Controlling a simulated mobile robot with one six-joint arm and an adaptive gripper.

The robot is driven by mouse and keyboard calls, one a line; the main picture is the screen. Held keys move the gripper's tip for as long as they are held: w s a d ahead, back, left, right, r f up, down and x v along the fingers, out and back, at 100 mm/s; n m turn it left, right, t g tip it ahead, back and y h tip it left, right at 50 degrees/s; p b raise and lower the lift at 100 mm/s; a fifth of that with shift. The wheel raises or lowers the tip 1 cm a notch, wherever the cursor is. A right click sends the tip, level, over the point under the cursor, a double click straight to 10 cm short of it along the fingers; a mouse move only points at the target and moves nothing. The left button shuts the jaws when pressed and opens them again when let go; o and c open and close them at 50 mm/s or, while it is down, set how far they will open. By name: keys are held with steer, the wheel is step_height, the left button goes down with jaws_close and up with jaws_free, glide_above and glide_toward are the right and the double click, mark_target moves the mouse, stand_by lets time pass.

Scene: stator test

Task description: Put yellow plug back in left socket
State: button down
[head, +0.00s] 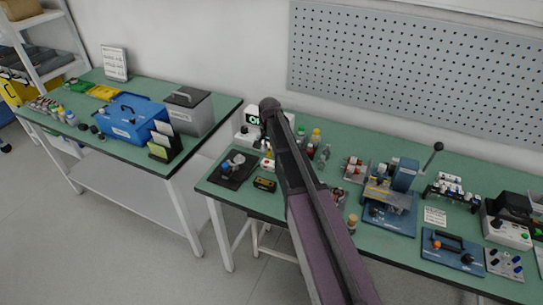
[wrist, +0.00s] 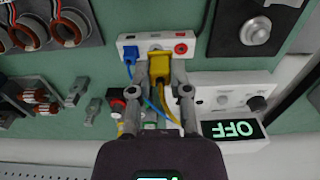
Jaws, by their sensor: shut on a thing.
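In the wrist view the yellow plug (wrist: 157,58) sits between the fingertips of my gripper (wrist: 159,66), which is shut on it. The plug is at the middle of a white socket strip (wrist: 128,39); I cannot tell whether it is inserted or just in front. Blue and yellow cables trail from the plugs between and under the fingers. A blue plug (wrist: 130,55) is at the strip's picture-left end. A red socket (wrist: 181,48) at the picture-right end looks empty. In the head view my arm hides the gripper and yellow plug.
A white unit with knobs (wrist: 235,97) and an upside-down OFF display (wrist: 232,129) stand close at picture-right. A black tray (wrist: 279,22) lies beyond. Copper-wound rings (wrist: 68,30) and small fittings (wrist: 97,108) are at picture-left. The green bench (head: 335,222) also carries a blue press (head: 405,174).

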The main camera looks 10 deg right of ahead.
steer(key=w+d, duration=0.3)
steer(key=w, duration=1.5)
steer(key=shift+d, duration=0.15)
steer(key=shift+f, duration=0.2)
steer(key=shift+f+b, duration=1.95)
steer(key=shift+b, duration=0.15)
steer(key=shift+f+b, duration=1.15)
steer(key=shift+b, duration=0.05)
stand_by(1.5)
steer(key=c, duration=0.5)
jaws_free()
steer(key=shift+s, duration=0.1)
